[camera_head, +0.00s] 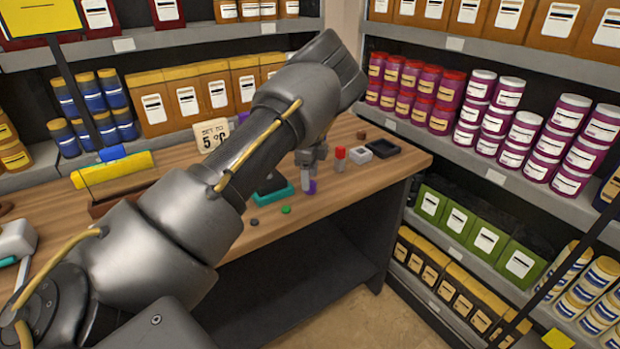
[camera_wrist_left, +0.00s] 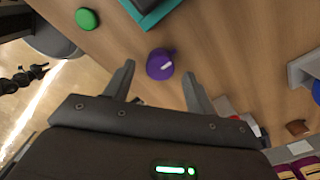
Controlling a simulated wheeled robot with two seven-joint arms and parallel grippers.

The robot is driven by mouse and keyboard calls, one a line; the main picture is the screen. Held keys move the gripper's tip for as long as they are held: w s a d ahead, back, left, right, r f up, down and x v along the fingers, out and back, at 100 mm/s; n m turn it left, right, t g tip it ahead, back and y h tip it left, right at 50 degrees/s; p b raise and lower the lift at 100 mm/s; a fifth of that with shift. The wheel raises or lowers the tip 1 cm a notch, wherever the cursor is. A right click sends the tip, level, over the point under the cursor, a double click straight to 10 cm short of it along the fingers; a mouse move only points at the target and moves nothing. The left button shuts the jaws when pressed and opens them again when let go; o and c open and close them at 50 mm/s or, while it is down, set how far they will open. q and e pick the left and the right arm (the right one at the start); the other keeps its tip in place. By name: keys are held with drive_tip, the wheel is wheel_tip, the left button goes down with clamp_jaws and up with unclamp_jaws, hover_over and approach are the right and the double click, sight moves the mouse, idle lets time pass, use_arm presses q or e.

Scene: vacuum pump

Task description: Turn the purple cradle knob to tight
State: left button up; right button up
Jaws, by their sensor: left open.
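The purple cradle knob (camera_wrist_left: 160,64) is round with a pale pointer mark on its top. It sits on or just above the wooden bench, close to a teal block, in the left wrist view. My left gripper (camera_wrist_left: 158,72) is open, its two fingers on either side of the knob with gaps showing. I cannot tell how deep the fingertips reach. In the head view a bit of the purple knob (camera_head: 312,187) shows beside my left gripper (camera_head: 307,177); my left arm hides much of the area. My right gripper is not seen.
A teal base (camera_head: 272,193), a green button (camera_head: 286,210) and a dark button (camera_head: 254,222) are near the bench's front edge. A red-topped piece (camera_head: 340,160), a grey tray (camera_head: 360,155) and a black tray (camera_head: 383,148) lie right. Stocked shelves stand behind and right.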

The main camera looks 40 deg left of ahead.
use_arm(q)
drive_tip(key=shift+f, duration=0.85)
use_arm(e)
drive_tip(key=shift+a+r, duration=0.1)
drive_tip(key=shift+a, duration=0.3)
use_arm(q)
drive_tip(key=shift+c, duration=0.2)
drive_tip(key=c, duration=0.9)
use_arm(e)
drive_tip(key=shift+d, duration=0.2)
